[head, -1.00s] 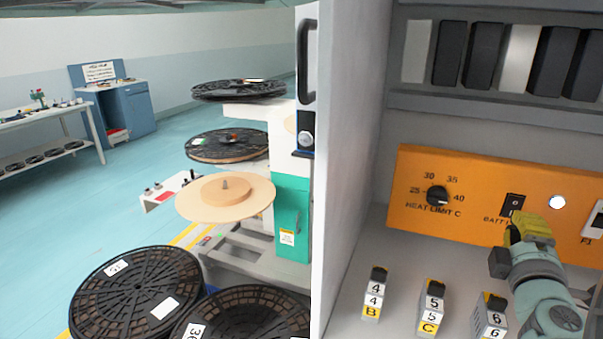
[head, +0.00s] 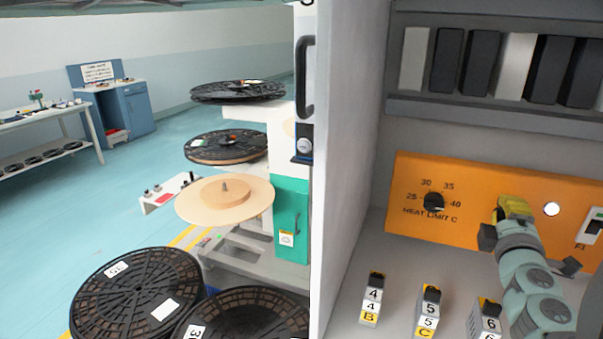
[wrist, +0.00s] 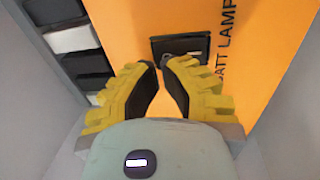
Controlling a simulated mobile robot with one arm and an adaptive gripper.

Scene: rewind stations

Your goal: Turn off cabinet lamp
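The orange panel (head: 470,228) inside the cabinet carries a black switch with a BATT LAMP label. In the wrist view the switch (wrist: 195,47) lies just beyond my fingertips, its small grey part near the right fingertip; contact cannot be told. In the head view my gripper (head: 514,205) covers the switch and its label. The yellow, dark-padded fingers (wrist: 159,70) have a narrow gap with orange panel showing between them, and hold nothing. A round white lit lamp (head: 552,208) is on the panel right of my gripper.
A heat limit knob (head: 433,201) is left of my gripper. Numbered blocks (head: 427,310) stand on the cabinet floor below the panel. A row of black and white modules (head: 482,62) runs above. The cabinet's side wall (head: 345,150) bounds the left; reels (head: 135,290) lie outside.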

